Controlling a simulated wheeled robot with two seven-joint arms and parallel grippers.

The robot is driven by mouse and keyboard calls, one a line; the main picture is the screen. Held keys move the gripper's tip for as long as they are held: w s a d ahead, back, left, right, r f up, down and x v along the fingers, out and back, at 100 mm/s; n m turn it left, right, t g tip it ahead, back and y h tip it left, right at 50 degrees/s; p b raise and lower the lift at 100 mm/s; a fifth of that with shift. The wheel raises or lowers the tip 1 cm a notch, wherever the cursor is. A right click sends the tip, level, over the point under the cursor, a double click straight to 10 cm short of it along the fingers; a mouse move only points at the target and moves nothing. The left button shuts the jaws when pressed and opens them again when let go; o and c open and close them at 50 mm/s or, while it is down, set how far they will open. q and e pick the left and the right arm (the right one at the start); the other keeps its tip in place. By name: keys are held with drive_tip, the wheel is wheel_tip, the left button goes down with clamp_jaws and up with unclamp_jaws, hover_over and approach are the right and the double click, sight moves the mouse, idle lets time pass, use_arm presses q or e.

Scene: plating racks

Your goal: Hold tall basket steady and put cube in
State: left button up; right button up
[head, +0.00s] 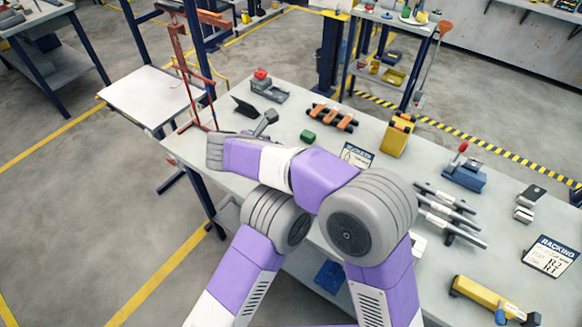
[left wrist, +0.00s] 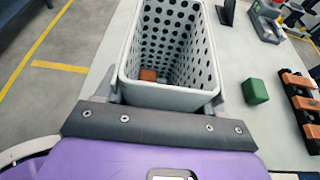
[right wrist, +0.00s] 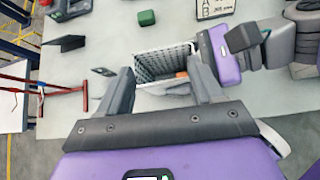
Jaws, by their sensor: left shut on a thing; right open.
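The tall basket (left wrist: 170,95) is pale grey with round holes and stands open-topped in front of my left gripper (left wrist: 163,100), whose fingers are closed against its sides. An orange-brown cube (left wrist: 148,75) lies inside on the basket's floor. In the right wrist view the basket (right wrist: 150,66) shows beyond my right gripper (right wrist: 163,80), which is open and empty, with the cube (right wrist: 182,74) seen inside the basket. In the head view my arm links hide the basket, the cube and most of both grippers.
A green block (head: 308,136) lies on the table near the basket. Behind it are a rack with orange pieces (head: 332,117), a grey holder with a red knob (head: 268,88) and a dark stand (head: 245,107). A red frame (head: 185,70) stands at the table's left edge.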

use_arm(q)
drive_tip(key=shift+s+a+f, duration=0.1)
drive_tip(key=shift+s+f, duration=0.1)
drive_tip(key=shift+f, duration=0.25)
use_arm(e)
drive_tip(key=shift+s+a+f+n, duration=0.35)
drive_tip(key=shift+s+a, duration=0.15)
drive_tip(key=shift+a, duration=0.2)
use_arm(q)
drive_tip(key=o, duration=0.8)
drive_tip(key=shift+c, duration=0.2)
drive_tip(key=o, duration=0.5)
drive_tip(key=shift+w+r, duration=0.15)
drive_tip(key=shift+r, duration=0.2)
drive_tip(key=shift+s+d+r, duration=0.1)
drive_tip(key=shift+s+d, duration=0.1)
drive_tip(key=shift+d, duration=0.2)
drive_tip(key=v, duration=0.7)
use_arm(e)
drive_tip(key=shift+w+d+r, duration=0.15)
drive_tip(key=shift+w+d, duration=0.1)
use_arm(q)
drive_tip(key=shift+s+d, duration=0.1)
drive_tip(key=shift+s, duration=0.05)
